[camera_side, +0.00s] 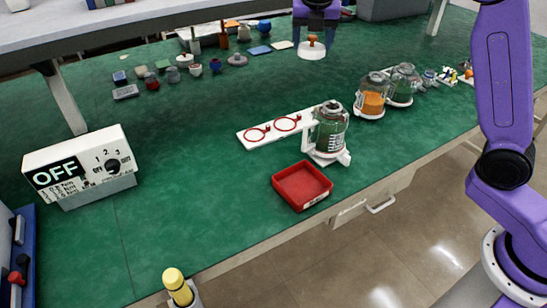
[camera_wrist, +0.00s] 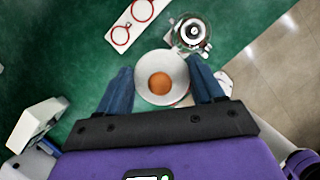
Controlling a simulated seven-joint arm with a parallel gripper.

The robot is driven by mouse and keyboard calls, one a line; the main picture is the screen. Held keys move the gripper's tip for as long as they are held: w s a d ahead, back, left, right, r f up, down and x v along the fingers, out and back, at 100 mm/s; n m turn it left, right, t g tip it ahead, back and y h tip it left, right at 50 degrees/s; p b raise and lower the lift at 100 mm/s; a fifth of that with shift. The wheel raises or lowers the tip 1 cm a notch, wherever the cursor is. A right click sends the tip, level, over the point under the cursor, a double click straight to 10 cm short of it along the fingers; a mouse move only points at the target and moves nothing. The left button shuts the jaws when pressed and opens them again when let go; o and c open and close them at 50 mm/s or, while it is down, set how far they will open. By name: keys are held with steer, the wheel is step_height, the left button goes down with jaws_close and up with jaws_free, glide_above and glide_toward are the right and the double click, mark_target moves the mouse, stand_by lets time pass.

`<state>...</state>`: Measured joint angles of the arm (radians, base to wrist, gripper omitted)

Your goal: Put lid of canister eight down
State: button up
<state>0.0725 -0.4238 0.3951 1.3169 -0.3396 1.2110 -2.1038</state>
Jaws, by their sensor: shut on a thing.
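My gripper (camera_side: 313,38) is shut on a white round lid with an orange knob (camera_side: 311,51), held raised in the side view. In the wrist view the lid (camera_wrist: 147,91) sits between the blue fingers of my gripper (camera_wrist: 161,88). A glass canister with dark green contents (camera_side: 331,132) stands on a white base at the end of a white plate (camera_side: 262,135) with two red rings. This canister also shows in the wrist view (camera_wrist: 181,38), beyond the lid and apart from it. I cannot read which canister is number eight.
An empty red tray (camera_side: 301,183) lies near the front edge. An orange-filled canister (camera_side: 372,98) and a green one (camera_side: 404,82) stand to the right. A switch box reading OFF (camera_side: 80,160) is at left. Small items line the back; the left-centre table is clear.

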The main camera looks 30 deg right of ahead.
steer(key=w+a+n+y, duration=0.3)
steer(key=w+a+n, duration=0.3)
steer(key=w+n, duration=0.1)
steer(key=shift+t, duration=0.4)
step_height(320, 180, down, 36)
steer(key=shift+w+a+f, duration=0.1)
steer(key=shift+f, duration=0.05)
steer(key=shift+f, duration=0.15)
steer(key=o, duration=1)
steer(key=v, duration=1.2)
steer(key=shift+a, duration=0.2)
